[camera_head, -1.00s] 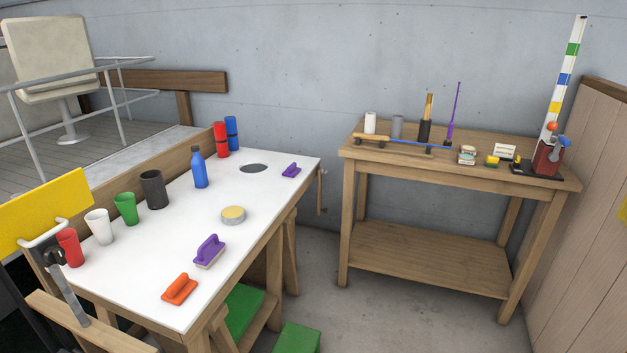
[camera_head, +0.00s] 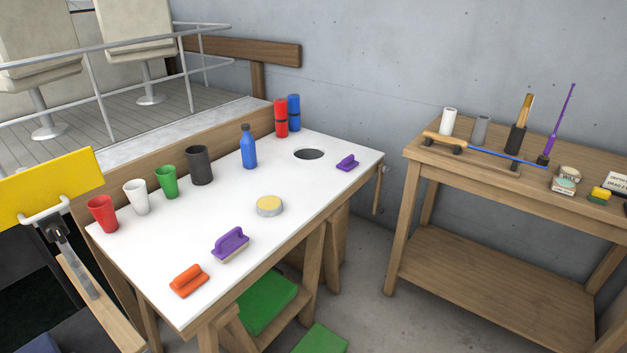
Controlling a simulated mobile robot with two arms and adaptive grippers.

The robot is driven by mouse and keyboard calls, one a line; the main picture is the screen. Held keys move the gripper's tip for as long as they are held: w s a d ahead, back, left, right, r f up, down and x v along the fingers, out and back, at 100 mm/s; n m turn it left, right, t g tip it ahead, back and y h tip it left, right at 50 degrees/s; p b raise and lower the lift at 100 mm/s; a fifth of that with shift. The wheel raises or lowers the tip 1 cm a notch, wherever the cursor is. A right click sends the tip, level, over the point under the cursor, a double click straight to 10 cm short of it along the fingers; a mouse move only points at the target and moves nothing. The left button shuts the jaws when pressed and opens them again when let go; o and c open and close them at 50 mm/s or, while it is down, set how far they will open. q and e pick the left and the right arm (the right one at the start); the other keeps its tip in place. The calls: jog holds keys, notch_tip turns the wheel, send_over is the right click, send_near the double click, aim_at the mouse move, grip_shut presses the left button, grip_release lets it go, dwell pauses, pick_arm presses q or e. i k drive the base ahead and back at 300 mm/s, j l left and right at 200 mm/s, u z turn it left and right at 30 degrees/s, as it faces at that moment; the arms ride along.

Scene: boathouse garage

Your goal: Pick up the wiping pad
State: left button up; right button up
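Three handled blocks lie on the white-topped table. A purple one with a pale base (camera_head: 231,243) is near the front edge. An orange one (camera_head: 188,280) lies at the near corner. A smaller purple one (camera_head: 347,162) is at the far right end, beyond the round hole. I cannot tell for certain which is the wiping pad. A round tin with a yellowish top (camera_head: 269,206) stands between the purple blocks. Neither of my grippers is in view.
Red (camera_head: 103,213), white, green and dark cups, a blue bottle (camera_head: 248,148) and red and blue cylinders line the white table's (camera_head: 210,300) back. A yellow panel (camera_head: 45,188) stands at left. A cluttered wooden workbench (camera_head: 500,260) stands right, past a floor gap.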

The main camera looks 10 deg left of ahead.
aim_at(347, 163)
jog(key=i+l, duration=0.25)
jog(key=i, duration=0.15)
jog(key=i+l, duration=0.25)
jog(key=i, duration=0.15)
